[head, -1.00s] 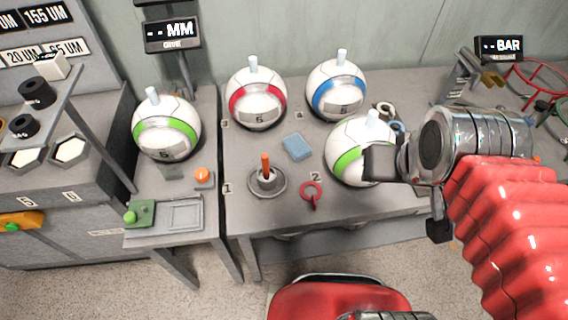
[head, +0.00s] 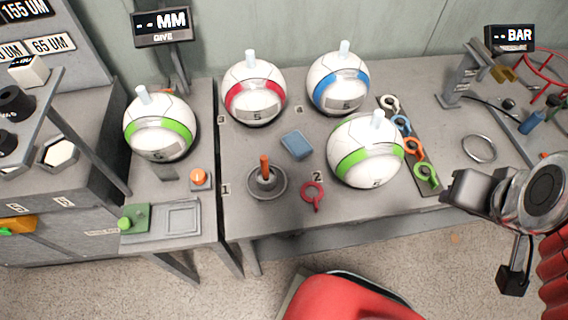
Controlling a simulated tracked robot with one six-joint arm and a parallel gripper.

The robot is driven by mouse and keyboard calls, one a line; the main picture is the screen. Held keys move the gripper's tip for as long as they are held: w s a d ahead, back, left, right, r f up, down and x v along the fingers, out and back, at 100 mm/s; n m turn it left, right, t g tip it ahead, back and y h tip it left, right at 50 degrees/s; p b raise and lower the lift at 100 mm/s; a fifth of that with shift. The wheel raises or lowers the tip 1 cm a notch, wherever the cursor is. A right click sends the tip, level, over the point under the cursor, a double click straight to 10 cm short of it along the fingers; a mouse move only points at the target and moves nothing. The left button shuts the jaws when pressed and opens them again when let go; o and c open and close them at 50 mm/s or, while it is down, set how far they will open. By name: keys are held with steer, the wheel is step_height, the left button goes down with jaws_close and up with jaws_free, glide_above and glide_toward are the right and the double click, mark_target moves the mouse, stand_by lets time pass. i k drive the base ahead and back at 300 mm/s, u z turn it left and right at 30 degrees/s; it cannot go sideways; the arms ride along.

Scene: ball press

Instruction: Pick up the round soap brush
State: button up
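What looks like the round soap brush (head: 265,168) has an upright orange handle and stands in a round grey dish (head: 282,187) on the table, beside the mark "1". Its lower end sits inside the dish and is partly hidden. My gripper (head: 455,188) is at the right of the head view, over the table's front right part. It is well to the right of the brush and apart from it. Its finger opening is not clear from this angle.
White balls with red (head: 254,90), blue (head: 338,84) and green (head: 366,150) bands stand around the brush. A blue pad (head: 297,145) and a red ring tool (head: 312,192) lie close by. A red seat (head: 350,300) is in front.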

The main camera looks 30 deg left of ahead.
mark_target(264, 158)
steer(key=z, duration=0.25)
steer(key=k, duration=1.15)
steer(key=u, duration=1.95)
steer(key=i, duration=0.95)
